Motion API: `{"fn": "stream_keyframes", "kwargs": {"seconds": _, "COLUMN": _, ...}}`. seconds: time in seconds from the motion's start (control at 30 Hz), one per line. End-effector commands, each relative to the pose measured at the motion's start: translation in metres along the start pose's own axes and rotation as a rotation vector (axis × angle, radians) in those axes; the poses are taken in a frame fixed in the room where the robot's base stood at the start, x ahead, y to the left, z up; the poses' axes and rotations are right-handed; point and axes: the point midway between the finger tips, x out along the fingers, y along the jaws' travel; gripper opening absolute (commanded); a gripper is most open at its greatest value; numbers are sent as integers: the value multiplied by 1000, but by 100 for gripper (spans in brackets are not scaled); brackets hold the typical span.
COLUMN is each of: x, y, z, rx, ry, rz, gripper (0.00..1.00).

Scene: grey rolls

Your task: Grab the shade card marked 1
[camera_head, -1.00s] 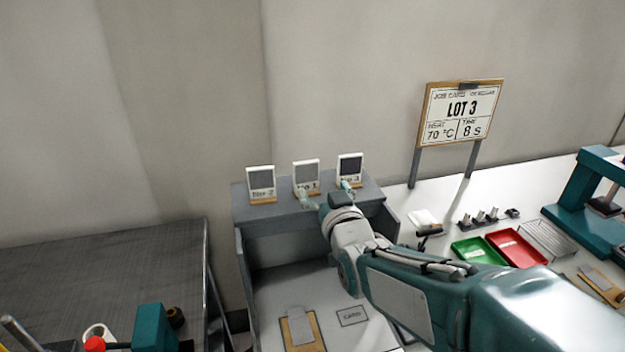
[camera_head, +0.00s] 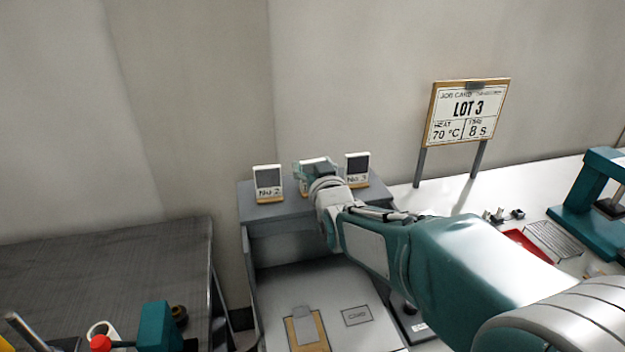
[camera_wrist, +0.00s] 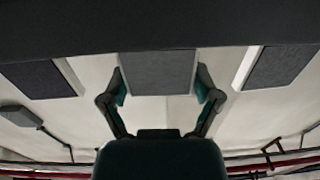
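Three small white-framed cards with grey swatches stand on wooden bases on a grey shelf (camera_head: 285,208). The left card (camera_head: 268,180) reads No.2 and the right card (camera_head: 357,168) reads No.3. The middle card (camera_head: 303,178) is mostly hidden behind my gripper (camera_head: 320,168) in the head view; its label read as 1 earlier. In the wrist view, its grey swatch (camera_wrist: 158,70) sits between the two fingers of my gripper (camera_wrist: 160,88). The fingers are spread, one near each side edge; contact is not clear.
The neighbouring cards stand close on both sides in the wrist view, left (camera_wrist: 38,80) and right (camera_wrist: 280,66). A clipboard (camera_head: 305,332) lies below the shelf. A red tray (camera_head: 528,246) lies right.

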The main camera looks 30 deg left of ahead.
Motion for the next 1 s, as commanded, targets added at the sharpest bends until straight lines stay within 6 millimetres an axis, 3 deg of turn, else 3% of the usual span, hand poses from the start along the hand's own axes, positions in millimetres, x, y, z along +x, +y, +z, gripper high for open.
{"fn": "stream_keyframes", "kwargs": {"seconds": 0.4, "x": -2, "y": 1, "z": -2, "rx": 1, "ry": 2, "rz": 0, "gripper": 35}}
{"fn": "stream_keyframes", "kwargs": {"seconds": 0.57, "x": -1, "y": 1, "z": -12, "rx": 0, "ry": 4, "rz": 0, "gripper": 35}}
{"fn": "stream_keyframes", "kwargs": {"seconds": 0.73, "x": -3, "y": 3, "z": -38, "rx": 0, "ry": 7, "rz": 1, "gripper": 35}}
{"fn": "stream_keyframes", "kwargs": {"seconds": 1.0, "x": -41, "y": 38, "z": -96, "rx": -1, "ry": 8, "rz": 4, "gripper": 35}}
